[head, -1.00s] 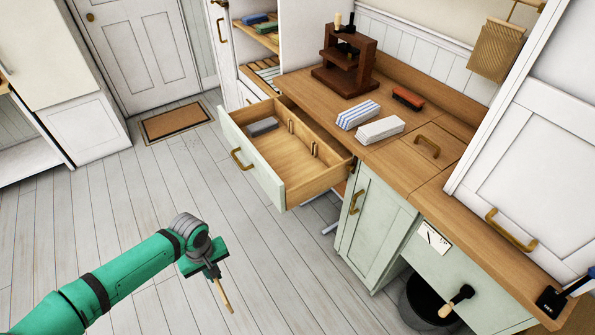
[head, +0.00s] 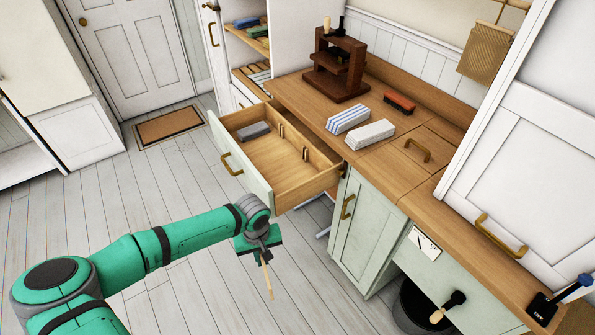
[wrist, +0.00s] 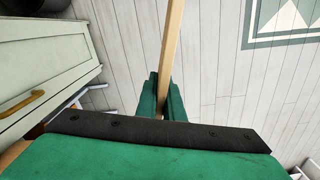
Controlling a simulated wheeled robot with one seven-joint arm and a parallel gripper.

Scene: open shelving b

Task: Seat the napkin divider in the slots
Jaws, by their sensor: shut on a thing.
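My gripper (head: 264,251) is shut on the napkin divider (head: 267,279), a thin light-wood strip that hangs down from the jaws over the floor. In the wrist view the divider (wrist: 174,35) stands out between the green fingers (wrist: 163,100). The open drawer (head: 235,170) is above and beyond my gripper, apart from the divider. Inside it, small slotted wooden blocks (head: 304,154) stand against the drawer walls. A grey folded napkin (head: 253,131) lies at the drawer's left end.
A blue-striped napkin stack (head: 348,118) and a white one (head: 370,134) lie on the wooden counter (head: 300,92), near a dark wooden stand (head: 337,65). A black bin (head: 412,307) stands below at right. The floor at left is clear.

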